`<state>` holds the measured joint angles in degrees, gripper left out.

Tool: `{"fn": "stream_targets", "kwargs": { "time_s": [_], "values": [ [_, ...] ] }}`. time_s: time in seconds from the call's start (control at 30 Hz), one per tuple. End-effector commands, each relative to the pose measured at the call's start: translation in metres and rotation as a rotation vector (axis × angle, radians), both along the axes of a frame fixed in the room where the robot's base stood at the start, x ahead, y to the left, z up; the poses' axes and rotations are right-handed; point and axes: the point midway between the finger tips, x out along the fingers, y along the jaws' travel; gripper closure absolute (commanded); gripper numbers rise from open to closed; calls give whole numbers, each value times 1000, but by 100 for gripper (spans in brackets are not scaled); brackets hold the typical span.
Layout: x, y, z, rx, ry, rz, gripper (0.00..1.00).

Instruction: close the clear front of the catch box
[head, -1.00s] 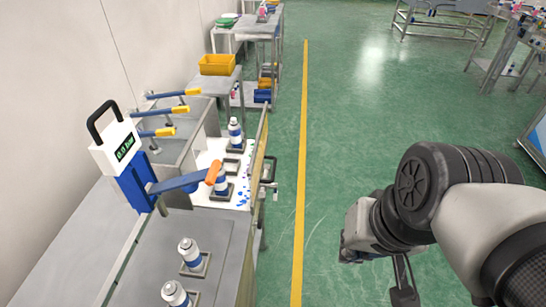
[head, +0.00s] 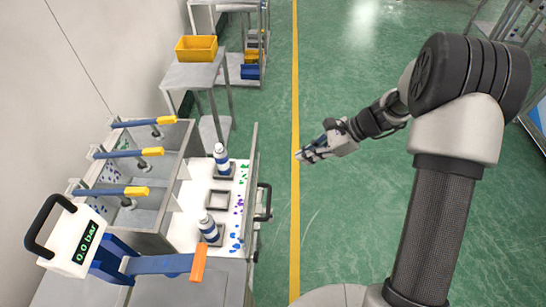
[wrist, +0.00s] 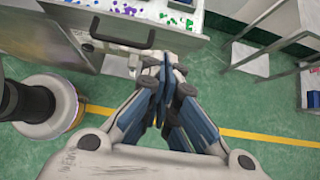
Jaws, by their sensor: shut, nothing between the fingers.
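The catch box appears to be the white-floored bay (head: 184,226) beside the blue-handled clamps. A thin upright panel (head: 251,150) runs along its right side, and I take it for the front. A dark bar handle (head: 266,203) stands off that side. The handle also shows in the wrist view (wrist: 118,43), on a grey face. I cannot tell how far open the front is. My gripper (head: 301,156) is shut and empty, over the floor right of the panel. In the wrist view its fingertips (wrist: 165,62) appear just right of the handle, with a gap I cannot judge.
A gauge (head: 78,240) reading 0.0 bar is at lower left. A yellow bin (head: 196,48) sits on a table beyond. Green floor right of the bay is clear.

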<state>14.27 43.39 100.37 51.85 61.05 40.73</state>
Motion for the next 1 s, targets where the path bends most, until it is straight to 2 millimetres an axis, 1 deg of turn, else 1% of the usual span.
{"fn": "stream_targets", "kwargs": {
  "time_s": [0.13,0.23,0.5,0.6,0.7,0.8,1.0],
  "values": [
    [1,9,-12,7,10,-9,100],
    [1,20,-25,5,12,-6,100],
    [2,61,-66,5,10,-5,100],
    [2,76,-78,4,8,-4,100],
    [4,92,-74,4,6,-4,100],
    [4,102,-74,4,6,-4,100],
    [4,110,-73,4,7,-7,100]
  ]
}}
